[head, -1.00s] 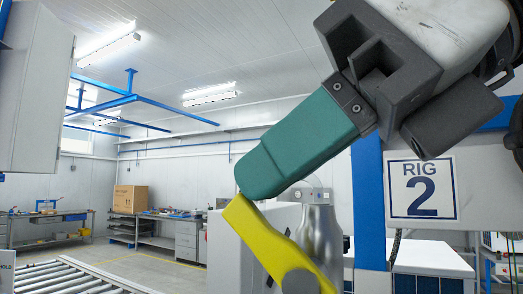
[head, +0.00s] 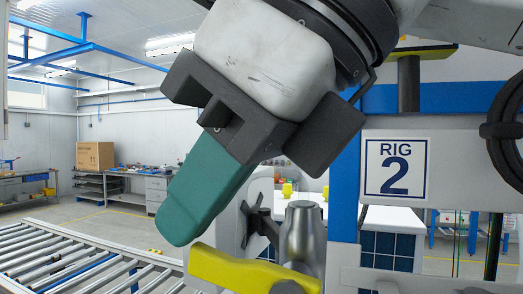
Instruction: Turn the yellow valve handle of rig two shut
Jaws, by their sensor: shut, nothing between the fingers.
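The yellow valve handle (head: 245,272) is a flat lever low in the middle of the head view. It lies nearly level across the picture, with its free end to the left. Its right end reaches the grey metal valve body (head: 303,232), and its lower edge is partly cut off by the frame. The white sign "RIG 2" (head: 397,168) hangs to the right. My gripper (head: 178,228) has teal fingers, shut with nothing between them, pointing down and left. Its tips are just above and left of the handle's free end; I cannot tell whether they touch.
A roller conveyor (head: 60,262) runs along the lower left. A blue post (head: 345,180) stands right of the valve body. Another yellow bar (head: 421,52) sits on a dark stem at the upper right. A cardboard box (head: 95,155) and workbenches are far back, with open floor before them.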

